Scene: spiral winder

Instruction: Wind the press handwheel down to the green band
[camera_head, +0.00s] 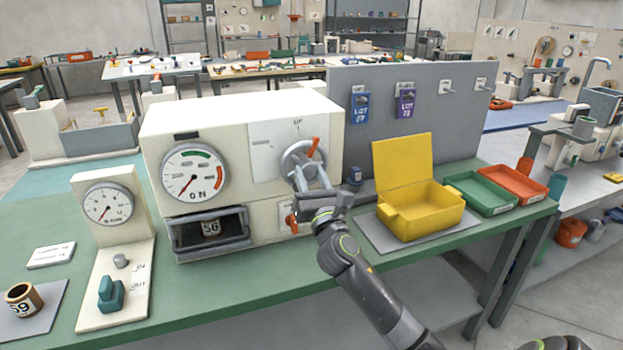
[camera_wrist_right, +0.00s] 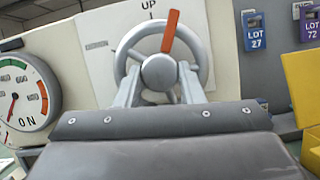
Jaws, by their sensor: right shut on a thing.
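The press is a cream box (camera_head: 240,112) on the green bench. Its grey handwheel (camera_head: 294,160) with an orange pointer sits on the front plate under the word UP. In the wrist view the handwheel (camera_wrist_right: 160,65) shows its pointer tilted slightly right of UP. My left gripper is not in view.
A can marked 56 (camera_head: 211,228) sits in the press opening. A yellow open box (camera_head: 420,207) stands right of my right arm, with green (camera_head: 481,193) and orange (camera_head: 513,183) trays beyond. A smaller gauge stand (camera_head: 112,204) is at left.

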